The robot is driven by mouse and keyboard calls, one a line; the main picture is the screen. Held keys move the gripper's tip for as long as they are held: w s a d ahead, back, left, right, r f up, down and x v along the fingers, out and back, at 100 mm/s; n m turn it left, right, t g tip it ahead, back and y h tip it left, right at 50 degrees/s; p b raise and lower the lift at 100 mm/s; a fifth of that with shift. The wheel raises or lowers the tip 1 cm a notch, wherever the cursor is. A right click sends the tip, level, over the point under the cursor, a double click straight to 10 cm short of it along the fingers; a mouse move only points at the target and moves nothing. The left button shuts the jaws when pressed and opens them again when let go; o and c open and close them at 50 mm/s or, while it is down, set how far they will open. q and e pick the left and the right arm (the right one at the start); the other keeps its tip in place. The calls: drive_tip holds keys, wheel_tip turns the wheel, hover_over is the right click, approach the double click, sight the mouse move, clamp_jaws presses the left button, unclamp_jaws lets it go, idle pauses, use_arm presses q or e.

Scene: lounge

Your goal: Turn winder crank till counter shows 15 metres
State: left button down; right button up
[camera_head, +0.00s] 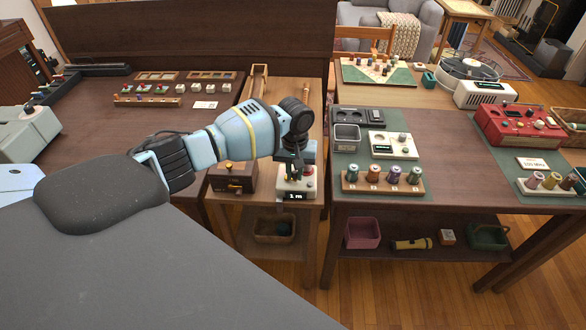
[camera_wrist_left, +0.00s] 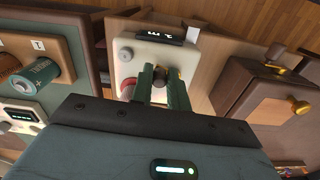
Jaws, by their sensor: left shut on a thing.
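The winder (camera_head: 309,190) is a small cream box on the narrow wooden table, and its black counter (camera_head: 295,196) reads 1 m. In the left wrist view the cream winder (camera_wrist_left: 128,48) shows with its counter (camera_wrist_left: 160,38) upside down, a dark round knob and a red part. My left gripper (camera_head: 292,172) is over the winder from above. In the left wrist view its green fingers (camera_wrist_left: 163,88) are shut around a small dark and brass piece, seemingly the crank handle, mostly hidden between them. My right gripper is not in view.
A brown wooden box (camera_head: 232,177) with a brass handle stands just left of the winder. A basket (camera_head: 274,230) sits on the shelf below.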

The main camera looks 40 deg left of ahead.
use_arm(q)
drive_tip(key=m, duration=0.1)
drive_tip(key=m+p, duration=0.1)
drive_tip(key=m, duration=0.1)
drive_tip(key=shift+s+r+m, duration=0.2)
drive_tip(key=shift+s+m, duration=0.1)
drive_tip(key=shift+s, duration=0.1)
drive_tip(key=m, duration=0.3)
drive_tip(key=m+p, duration=0.1)
drive_tip(key=shift+s+a+m, duration=0.25)
drive_tip(key=shift+s+m, duration=0.05)
drive_tip(key=shift+s, duration=0.1)
drive_tip(key=m, duration=0.4)
drive_tip(key=shift+s+a+f, duration=0.1)
drive_tip(key=shift+s+a, duration=0.25)
drive_tip(key=m, duration=0.2)
drive_tip(key=a+m, duration=0.1)
drive_tip(key=m, duration=0.2)
drive_tip(key=shift+s+m, duration=0.2)
drive_tip(key=shift+m, duration=0.1)
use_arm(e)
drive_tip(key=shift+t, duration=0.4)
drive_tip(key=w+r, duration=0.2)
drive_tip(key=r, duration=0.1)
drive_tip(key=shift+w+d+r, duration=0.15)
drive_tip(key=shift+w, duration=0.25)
use_arm(q)
drive_tip(key=c, duration=1.6)
unclamp_jaws()
